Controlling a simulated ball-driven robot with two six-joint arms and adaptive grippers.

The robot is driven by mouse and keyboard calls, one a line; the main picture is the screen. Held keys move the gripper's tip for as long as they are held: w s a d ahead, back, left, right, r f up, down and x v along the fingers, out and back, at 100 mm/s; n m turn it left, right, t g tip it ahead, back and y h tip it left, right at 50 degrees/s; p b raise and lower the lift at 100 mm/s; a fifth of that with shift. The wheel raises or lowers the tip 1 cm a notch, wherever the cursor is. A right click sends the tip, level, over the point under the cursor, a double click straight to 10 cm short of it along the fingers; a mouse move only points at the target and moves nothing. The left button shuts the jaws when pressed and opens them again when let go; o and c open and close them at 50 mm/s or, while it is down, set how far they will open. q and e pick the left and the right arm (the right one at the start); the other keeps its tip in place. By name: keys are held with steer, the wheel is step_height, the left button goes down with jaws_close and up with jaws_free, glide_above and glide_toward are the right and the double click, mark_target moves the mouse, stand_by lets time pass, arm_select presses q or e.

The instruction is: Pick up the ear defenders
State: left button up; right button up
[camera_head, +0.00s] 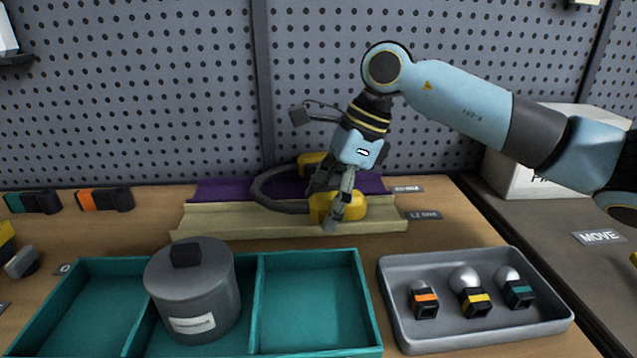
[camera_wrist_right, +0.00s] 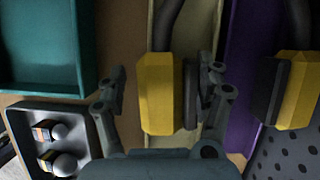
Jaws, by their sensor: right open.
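The ear defenders have yellow cups and a dark curved headband (camera_head: 278,190). They lie across the cream and purple channels at the back of the table. The near yellow cup (camera_head: 322,207) is partly hidden by my right gripper (camera_head: 335,215), which points down at it. In the right wrist view, the near cup (camera_wrist_right: 158,92) lies between the two open fingers of my right gripper (camera_wrist_right: 165,95). The right-hand finger is close to the cup's dark pad, and a gap shows at the other finger. The far cup (camera_wrist_right: 297,90) lies over the purple channel. My left gripper is not in view.
A teal divided tray (camera_head: 310,300) holds a grey lidded pot (camera_head: 193,290). A grey tray (camera_head: 400,337) holds bulb-topped items with coloured bands. A white box (camera_head: 530,175) stands at the right. A perforated panel (camera_head: 180,90) rises behind the channels.

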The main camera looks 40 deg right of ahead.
steer(key=shift+f, duration=0.1)
steer(key=c, duration=1.4)
steer(key=shift+s+r, duration=0.1)
steer(key=shift+r, duration=0.25)
step_height(320, 180, up, 11)
steer(key=s+a+p, duration=0.4)
steer(key=s, duration=0.1)
steer(key=s+a+p, duration=0.4)
steer(key=s, duration=0.1)
steer(key=s+a+p, duration=0.4)
steer(key=s+a, duration=0.1)
steer(key=shift+s+p, duration=0.1)
steer(key=shift+p, duration=0.25)
